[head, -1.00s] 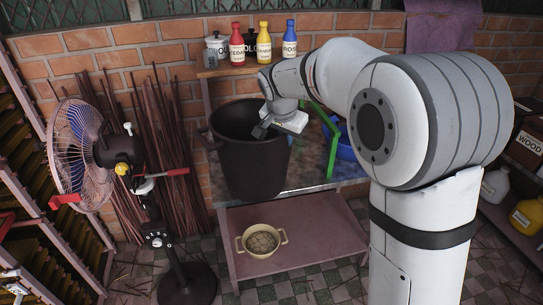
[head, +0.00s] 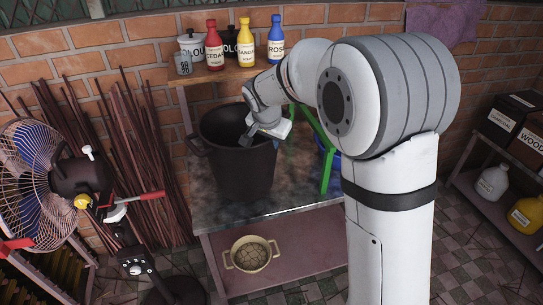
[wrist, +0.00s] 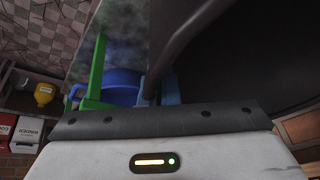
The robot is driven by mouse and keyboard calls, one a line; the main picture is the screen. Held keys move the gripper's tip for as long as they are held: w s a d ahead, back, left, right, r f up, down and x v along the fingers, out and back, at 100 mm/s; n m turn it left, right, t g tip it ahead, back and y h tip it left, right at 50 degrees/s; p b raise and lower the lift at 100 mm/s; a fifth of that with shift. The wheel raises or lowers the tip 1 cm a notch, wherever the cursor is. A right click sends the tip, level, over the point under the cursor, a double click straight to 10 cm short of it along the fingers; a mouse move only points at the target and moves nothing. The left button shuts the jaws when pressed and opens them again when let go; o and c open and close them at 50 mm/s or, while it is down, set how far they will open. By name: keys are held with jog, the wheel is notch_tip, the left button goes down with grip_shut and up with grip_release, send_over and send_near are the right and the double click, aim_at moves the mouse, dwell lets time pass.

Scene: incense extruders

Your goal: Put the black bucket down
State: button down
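The black bucket (head: 243,175) is upright at the table (head: 292,193), over the left part of its stained top. I cannot tell whether its base touches the surface. My gripper (head: 262,137) is at the bucket's right rim in the head view. In the wrist view, the blue fingers of my gripper (wrist: 158,92) sit on either side of the rim of the black bucket (wrist: 215,40) and appear shut on it. The inside of the bucket is dark.
A green frame (head: 327,165) and a blue container (wrist: 122,86) stand right of the bucket. Bottles, including a red one (head: 214,47), line the shelf behind. A beige pot (head: 251,255) is on the lower shelf. A fan (head: 35,185) stands at left.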

jog(key=shift+f, duration=2.2)
jog(key=shift+f, duration=0.15)
jog(key=c, duration=1.7)
grip_release()
jog(key=v, duration=1.2)
jog(key=s+d+f+n, duration=0.1)
jog(key=s+d+n, duration=0.1)
jog(key=s+d, duration=0.3)
jog(key=s+d+f+n+g, duration=0.1)
jog(key=s+d, duration=0.5)
jog(key=s, duration=0.6)
jog(key=s+d+f+n+y+b, duration=0.1)
jog(key=s+d+n, duration=0.2)
jog(key=s, duration=0.6)
jog(key=shift+d+f, duration=0.1)
jog(key=shift+d, duration=0.55)
jog(key=shift+d+f, duration=0.15)
jog(key=shift+d, duration=0.45)
